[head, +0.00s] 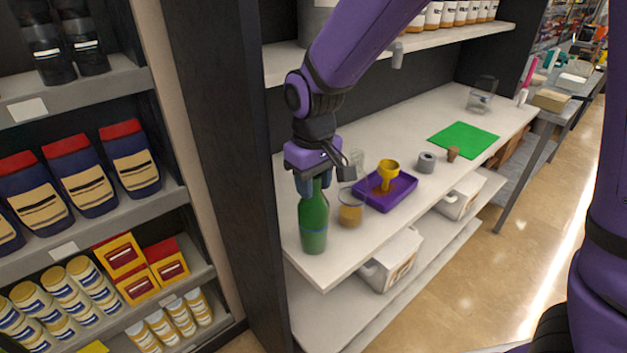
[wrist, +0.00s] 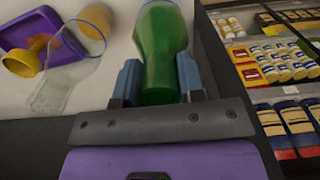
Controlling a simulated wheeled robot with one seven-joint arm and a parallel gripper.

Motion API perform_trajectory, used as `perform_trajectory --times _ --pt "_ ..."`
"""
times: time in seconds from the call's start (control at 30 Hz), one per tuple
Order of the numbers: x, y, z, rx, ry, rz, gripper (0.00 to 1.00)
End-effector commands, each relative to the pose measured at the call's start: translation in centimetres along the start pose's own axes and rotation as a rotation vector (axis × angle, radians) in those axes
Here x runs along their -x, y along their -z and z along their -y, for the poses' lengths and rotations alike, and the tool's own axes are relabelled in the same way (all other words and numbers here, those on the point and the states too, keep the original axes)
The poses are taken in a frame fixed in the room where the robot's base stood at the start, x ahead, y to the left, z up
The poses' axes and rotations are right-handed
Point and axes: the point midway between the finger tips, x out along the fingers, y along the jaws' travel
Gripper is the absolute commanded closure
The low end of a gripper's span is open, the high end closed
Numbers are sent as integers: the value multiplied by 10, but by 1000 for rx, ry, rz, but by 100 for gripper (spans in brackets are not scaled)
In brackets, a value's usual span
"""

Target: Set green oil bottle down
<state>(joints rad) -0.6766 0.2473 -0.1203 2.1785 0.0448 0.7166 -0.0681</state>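The green oil bottle (head: 314,224) is upright over the near left end of the white worktop. Its base is at or very close to the surface; I cannot tell whether it touches. My gripper (head: 312,184) points down on the bottle's neck from above. In the wrist view, the blue fingers (wrist: 158,86) lie on both sides of the green bottle (wrist: 163,50) and appear shut on it. The fingers and palm hide the top of the bottle.
A glass of amber liquid (head: 350,210) stands just right of the bottle, with a clear glass vessel behind. A purple tray (head: 402,190) holds a yellow funnel (head: 388,172). A green mat (head: 463,139) lies farther back. A dark upright panel (head: 222,160) is close on the left.

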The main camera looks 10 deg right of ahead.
Motion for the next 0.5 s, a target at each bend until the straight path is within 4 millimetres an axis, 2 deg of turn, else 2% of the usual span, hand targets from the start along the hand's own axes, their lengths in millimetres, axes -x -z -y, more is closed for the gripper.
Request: perform_trajectory --times 0.03,0.1,0.37,0.5 --pt "0 0 0 0 0 0 52" --pt "0 0 0 0 0 1 38" --pt "0 0 0 0 0 0 38" --pt "9 0 0 0 0 -2 38"
